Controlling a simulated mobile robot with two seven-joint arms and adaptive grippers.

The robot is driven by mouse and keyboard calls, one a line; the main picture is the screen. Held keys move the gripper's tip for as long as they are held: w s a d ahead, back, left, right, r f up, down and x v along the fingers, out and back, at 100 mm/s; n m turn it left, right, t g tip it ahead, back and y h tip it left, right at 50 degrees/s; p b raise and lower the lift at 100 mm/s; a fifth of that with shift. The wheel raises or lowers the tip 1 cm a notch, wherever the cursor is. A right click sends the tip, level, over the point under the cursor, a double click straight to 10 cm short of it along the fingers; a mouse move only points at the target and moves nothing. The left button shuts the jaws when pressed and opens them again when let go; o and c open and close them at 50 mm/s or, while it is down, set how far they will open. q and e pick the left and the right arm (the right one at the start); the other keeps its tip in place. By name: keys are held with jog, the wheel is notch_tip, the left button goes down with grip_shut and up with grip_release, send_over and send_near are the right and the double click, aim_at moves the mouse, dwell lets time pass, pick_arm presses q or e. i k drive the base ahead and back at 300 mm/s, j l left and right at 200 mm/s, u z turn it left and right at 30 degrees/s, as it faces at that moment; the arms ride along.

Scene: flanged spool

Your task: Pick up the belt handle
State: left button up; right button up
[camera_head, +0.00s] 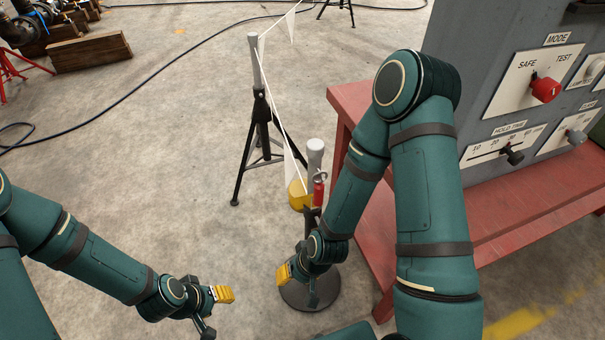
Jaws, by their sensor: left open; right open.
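A near post (315,150) with a grey cap stands on a round dark base (310,292) left of the red bench. A red handle-like piece (319,190) with a metal ring at its top is at this post; I take it for the belt handle. A yellow piece (299,195) sits just left of it, where the white line with pennants comes down. My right gripper (297,284) is open and empty, below the red piece and in front of the post's lower part. My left gripper (214,310) is open and empty, further left above the floor.
The red bench (535,215) carries a grey control cabinet (480,75) on the right, close to my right arm. A black cable (130,92) crosses the floor. Wooden blocks (90,52) lie far left.

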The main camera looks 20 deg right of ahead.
aim_at(319, 187)
jog(key=i+j, duration=0.2)
jog(key=i, duration=0.3)
jog(key=i+j, duration=0.25)
jog(key=i, duration=0.3)
jog(key=i+j, duration=0.2)
jog(key=i, duration=0.3)
jog(key=i+j+z, duration=0.1)
jog(key=i, duration=0.4)
jog(key=i+j, duration=0.35)
jog(key=i, duration=0.15)
jog(key=i+j+z, duration=0.1)
jog(key=z, duration=1.35)
jog(key=i+l+z, duration=0.15)
jog(key=z, duration=1.5)
jog(key=i+l+z, duration=0.1)
jog(key=i+z, duration=0.2)
jog(key=z, duration=0.15)
